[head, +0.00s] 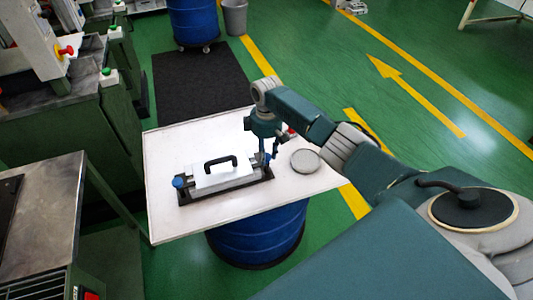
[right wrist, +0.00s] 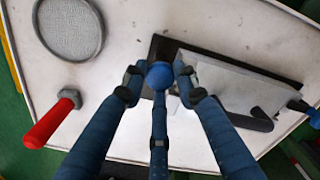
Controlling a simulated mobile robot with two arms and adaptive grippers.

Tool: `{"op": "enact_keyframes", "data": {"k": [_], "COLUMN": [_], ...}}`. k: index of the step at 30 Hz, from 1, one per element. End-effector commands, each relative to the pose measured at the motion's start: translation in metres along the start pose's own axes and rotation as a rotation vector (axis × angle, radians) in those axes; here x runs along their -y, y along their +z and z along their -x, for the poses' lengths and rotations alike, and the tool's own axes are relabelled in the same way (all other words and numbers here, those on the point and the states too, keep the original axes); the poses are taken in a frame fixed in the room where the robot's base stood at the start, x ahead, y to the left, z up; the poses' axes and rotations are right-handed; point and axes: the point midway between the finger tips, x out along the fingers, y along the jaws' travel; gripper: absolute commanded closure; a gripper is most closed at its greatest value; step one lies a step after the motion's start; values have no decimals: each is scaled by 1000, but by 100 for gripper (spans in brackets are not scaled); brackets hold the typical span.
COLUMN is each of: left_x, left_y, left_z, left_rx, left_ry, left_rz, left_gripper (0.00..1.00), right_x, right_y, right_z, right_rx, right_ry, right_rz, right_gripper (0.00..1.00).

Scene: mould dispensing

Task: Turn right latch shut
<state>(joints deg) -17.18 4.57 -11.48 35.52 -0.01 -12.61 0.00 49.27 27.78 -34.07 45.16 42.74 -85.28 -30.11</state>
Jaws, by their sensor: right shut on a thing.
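The mould (head: 222,174) is a white block with a black handle (head: 221,161), set in a dark frame on the white table. The left latch (head: 179,182) has a blue knob at the mould's left end. My right gripper (head: 264,158) is at the mould's right end and partly hides the latch there. In the right wrist view, my right gripper (right wrist: 160,82) has its fingertips shut around the blue ball knob of the right latch (right wrist: 159,74). The mould's pale lid (right wrist: 235,88) lies just right of it. My left gripper is not in view.
A round grey dish (head: 305,161) lies on the white table (head: 172,146) right of the gripper. A red-handled tool (right wrist: 50,122) lies near the table's edge. A blue drum (head: 258,238) stands under the table. Green machines stand at the left.

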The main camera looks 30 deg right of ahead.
Motion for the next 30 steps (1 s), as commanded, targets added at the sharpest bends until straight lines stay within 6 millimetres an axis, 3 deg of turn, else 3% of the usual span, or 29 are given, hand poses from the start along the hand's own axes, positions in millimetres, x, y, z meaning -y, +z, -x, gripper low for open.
{"op": "enact_keyframes", "data": {"k": [15,16,18,30], "left_x": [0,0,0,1], "left_y": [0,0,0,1], "left_z": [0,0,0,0], "left_rx": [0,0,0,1], "left_ry": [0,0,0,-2], "left_rz": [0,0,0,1], "left_gripper": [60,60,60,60], "right_x": [0,0,0,0], "right_y": [0,0,0,-1], "right_z": [0,0,0,8], "right_rx": [0,0,0,-2], "right_ry": [-1,-1,-1,1], "right_rz": [18,18,18,17], "right_gripper": [97,65,52,52]}}
